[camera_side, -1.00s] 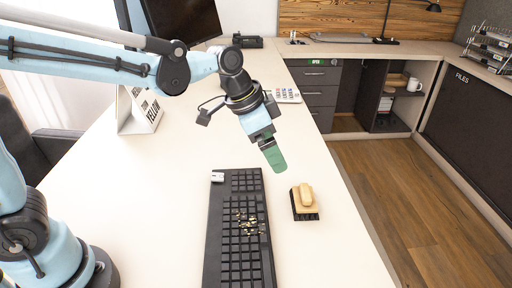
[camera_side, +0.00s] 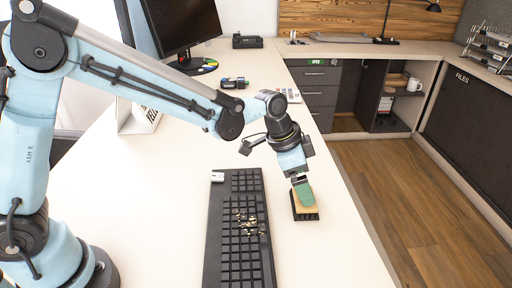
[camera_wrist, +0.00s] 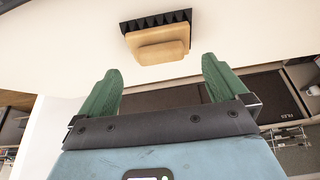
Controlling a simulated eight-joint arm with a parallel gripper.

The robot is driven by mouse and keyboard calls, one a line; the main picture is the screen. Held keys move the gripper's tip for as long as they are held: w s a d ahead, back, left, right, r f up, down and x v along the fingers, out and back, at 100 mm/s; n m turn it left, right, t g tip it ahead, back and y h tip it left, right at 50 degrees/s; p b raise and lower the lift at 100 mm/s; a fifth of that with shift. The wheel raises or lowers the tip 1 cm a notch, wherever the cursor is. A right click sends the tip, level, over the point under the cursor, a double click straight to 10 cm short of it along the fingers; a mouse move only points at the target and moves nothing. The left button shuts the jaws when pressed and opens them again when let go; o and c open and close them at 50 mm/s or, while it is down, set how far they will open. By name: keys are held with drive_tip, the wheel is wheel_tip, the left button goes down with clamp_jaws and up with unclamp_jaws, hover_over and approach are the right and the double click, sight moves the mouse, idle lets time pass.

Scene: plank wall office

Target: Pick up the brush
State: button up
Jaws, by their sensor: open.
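The brush (camera_side: 304,213) has a tan wooden block with a raised grip and dark bristles. It rests bristles down on the white desk, to the right of the keyboard. My gripper (camera_side: 304,193) is over the brush in the side view and hides much of its grip. In the wrist view the brush (camera_wrist: 157,36) lies beyond my open gripper (camera_wrist: 161,80), roughly centred between the two green fingers. The fingers are apart and empty, and they do not touch the brush there.
A black keyboard (camera_side: 238,235) with yellowish crumbs lies just left of the brush. A sign (camera_side: 138,118), a monitor (camera_side: 182,24) and a calculator (camera_side: 290,95) stand farther back. The desk's right edge is near the brush.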

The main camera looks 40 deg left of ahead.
drive_tip(key=shift+a+x, duration=0.1)
drive_tip(key=shift+x, duration=1.15)
drive_tip(key=shift+a+x, duration=0.15)
drive_tip(key=shift+x, duration=1.1)
drive_tip(key=shift+s+f, duration=0.1)
drive_tip(key=shift+c, duration=0.3)
drive_tip(key=c, duration=0.8)
drive_tip(key=shift+r, duration=0.65)
wheel_tip(320, 180, up, 3)
drive_tip(key=shift+f, duration=0.2)
drive_tip(key=s+d+r, duration=0.2)
drive_tip(key=s, duration=0.1)
drive_tip(key=s+d+r, duration=0.2)
drive_tip(key=s, duration=0.1)
drive_tip(key=s+d+r, duration=0.3)
drive_tip(key=shift+s, duration=0.15)
